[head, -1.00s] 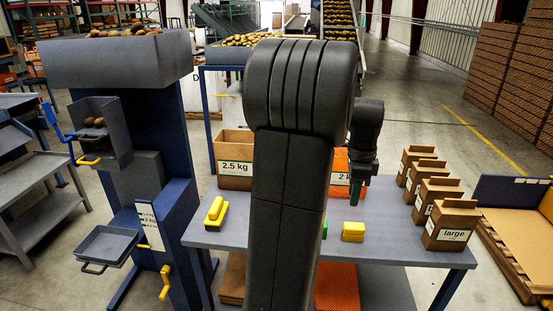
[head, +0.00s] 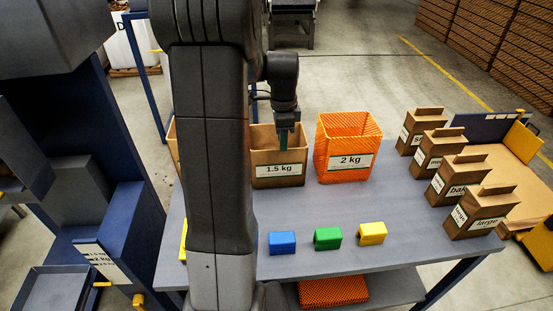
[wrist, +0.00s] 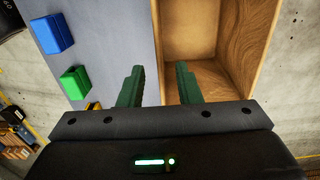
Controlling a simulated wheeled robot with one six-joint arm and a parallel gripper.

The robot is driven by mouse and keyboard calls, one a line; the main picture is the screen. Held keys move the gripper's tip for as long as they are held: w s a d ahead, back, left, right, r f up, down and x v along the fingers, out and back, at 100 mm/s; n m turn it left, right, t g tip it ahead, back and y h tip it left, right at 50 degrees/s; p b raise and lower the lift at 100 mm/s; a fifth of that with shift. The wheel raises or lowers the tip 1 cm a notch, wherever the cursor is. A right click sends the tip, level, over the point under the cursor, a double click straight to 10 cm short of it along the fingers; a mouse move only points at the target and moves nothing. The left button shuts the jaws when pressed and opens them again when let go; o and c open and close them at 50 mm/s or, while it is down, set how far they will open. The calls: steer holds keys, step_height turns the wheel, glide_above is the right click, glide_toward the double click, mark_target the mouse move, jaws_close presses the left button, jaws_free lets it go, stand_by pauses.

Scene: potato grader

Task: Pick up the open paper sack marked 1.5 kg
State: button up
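The open brown paper sack marked 1.5 kg (head: 279,170) stands upright on the grey table (head: 400,215), partly behind my arm in the head view. In the wrist view its open mouth (wrist: 205,30) shows an empty-looking inside. My gripper (head: 284,145) points down at the sack's top in the head view. In the wrist view my gripper (wrist: 160,82) has its green fingers apart, with the sack's near rim between them. One finger appears over the inside and the other outside. Whether the fingers touch the sack cannot be told.
An orange mesh sack marked 2 kg (head: 347,150) stands close on the right. Another brown sack (head: 172,146) is mostly hidden on the left. Blue (head: 282,243), green (head: 327,238) and yellow (head: 372,233) blocks lie in front. Several labelled cartons (head: 474,213) line the right side.

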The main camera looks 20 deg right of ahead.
mark_target(277, 156)
steer(key=shift+s+f, duration=0.15)
steer(key=shift+f, duration=0.45)
steer(key=f, duration=0.2)
steer(key=a+f+p, duration=0.1)
steer(key=f, duration=0.2)
steer(key=shift+w+f, duration=0.1)
steer(key=shift+w, duration=0.1)
jaws_close()
